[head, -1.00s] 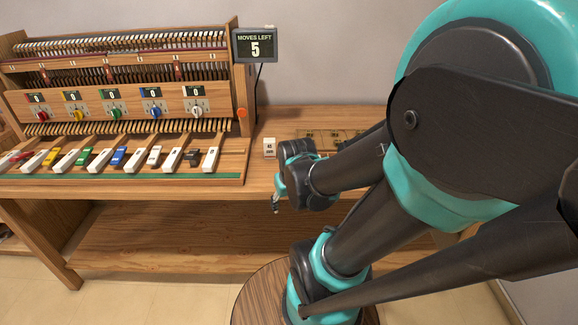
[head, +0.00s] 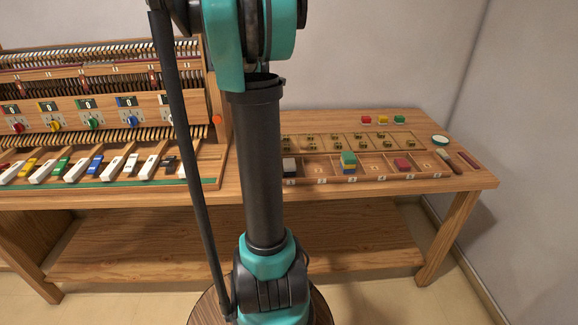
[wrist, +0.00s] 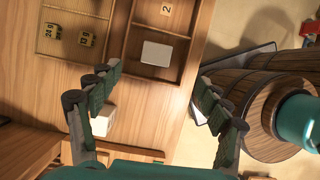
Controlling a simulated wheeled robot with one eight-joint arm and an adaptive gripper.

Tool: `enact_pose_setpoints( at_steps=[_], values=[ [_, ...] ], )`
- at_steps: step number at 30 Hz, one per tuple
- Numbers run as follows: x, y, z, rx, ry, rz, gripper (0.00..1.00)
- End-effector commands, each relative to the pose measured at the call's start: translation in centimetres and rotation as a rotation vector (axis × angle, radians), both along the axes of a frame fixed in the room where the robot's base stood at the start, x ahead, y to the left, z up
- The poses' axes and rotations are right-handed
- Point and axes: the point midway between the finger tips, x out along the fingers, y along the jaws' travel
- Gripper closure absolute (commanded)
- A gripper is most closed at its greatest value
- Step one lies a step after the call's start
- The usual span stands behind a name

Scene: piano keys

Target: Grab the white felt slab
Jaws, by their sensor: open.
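A white slab (wrist: 156,53) lies in a wooden tray compartment in the upper middle of the wrist view, beside the compartment labelled 2. In the head view a pale slab (head: 289,165) shows in the tray's leftmost compartment, close to my arm. My gripper (wrist: 158,82) is open and empty above the table, its fingers spread wide. The slab appears beyond the fingertips, between their lines, with no contact seen. In the head view my gripper is out of sight.
A white block (wrist: 103,121) stands on the table, partly behind the left finger. A piano-like machine (head: 90,100) stands left. Small coloured blocks (head: 382,119) lie at the back.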

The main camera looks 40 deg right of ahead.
Motion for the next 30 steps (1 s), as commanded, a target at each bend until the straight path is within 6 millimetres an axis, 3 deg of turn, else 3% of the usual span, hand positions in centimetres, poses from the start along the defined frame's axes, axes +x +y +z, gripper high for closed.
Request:
enact_pose_setpoints(
  at_steps=[12, 20, 30],
  values=[
    [-1.5, -2.6, -7.3, 0.000, -0.003, -0.003, 0.22],
    [-1.8, -3.2, -9.0, 0.000, -0.002, -0.001, 0.22],
    [-2.4, -4.8, -13.0, -0.001, -0.003, -0.002, 0.22]
  ],
)
